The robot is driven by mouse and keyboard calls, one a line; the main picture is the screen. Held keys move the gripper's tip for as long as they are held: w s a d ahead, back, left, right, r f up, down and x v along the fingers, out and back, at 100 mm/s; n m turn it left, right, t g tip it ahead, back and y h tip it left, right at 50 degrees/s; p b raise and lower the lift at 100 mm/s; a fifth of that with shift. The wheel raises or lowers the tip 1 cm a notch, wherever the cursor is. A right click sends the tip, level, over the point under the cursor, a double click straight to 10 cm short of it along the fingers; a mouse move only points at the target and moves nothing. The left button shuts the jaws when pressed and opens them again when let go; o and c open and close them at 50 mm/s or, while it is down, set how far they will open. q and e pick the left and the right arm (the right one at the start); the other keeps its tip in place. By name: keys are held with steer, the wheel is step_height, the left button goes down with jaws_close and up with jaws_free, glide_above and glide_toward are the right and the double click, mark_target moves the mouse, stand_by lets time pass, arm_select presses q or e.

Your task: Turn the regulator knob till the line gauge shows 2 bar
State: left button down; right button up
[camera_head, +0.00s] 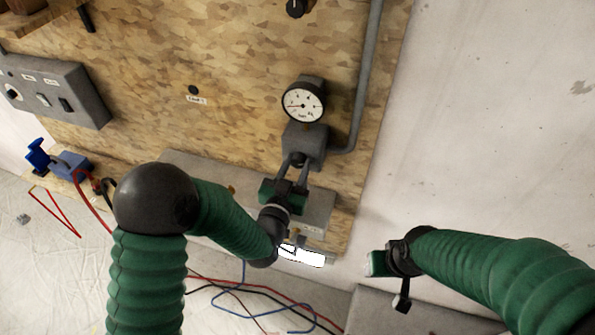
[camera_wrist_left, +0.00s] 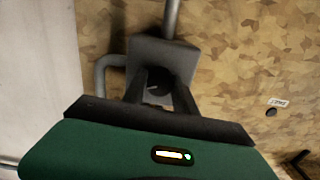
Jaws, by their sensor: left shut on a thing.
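My left gripper (camera_head: 298,162) reaches up from below and is shut on the dark regulator knob (camera_head: 298,159) under the body. In the left wrist view, the two fingers (camera_wrist_left: 158,88) close around the dark knob, mostly hidden between them. My right gripper (camera_head: 376,263) is off to the lower right, away from the board; its fingers are not clear.
A grey switch box (camera_head: 52,92) and a blue vise-like item (camera_head: 68,164) are at the left. A grey pipe (camera_head: 368,80) runs up the board's right side. Red, black and blue cables (camera_head: 262,300) lie on the floor below. The wall at the right is bare.

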arm_select(q)
steer(key=shift+r+m+b, duration=0.25)
steer(key=shift+m+b, duration=0.85)
steer(key=shift+m, duration=0.3)
steer(key=c, duration=1.3)
jaws_free()
steer(key=o, duration=0.3)
steer(key=shift+s, duration=0.15)
steer(key=shift+f, duration=0.15)
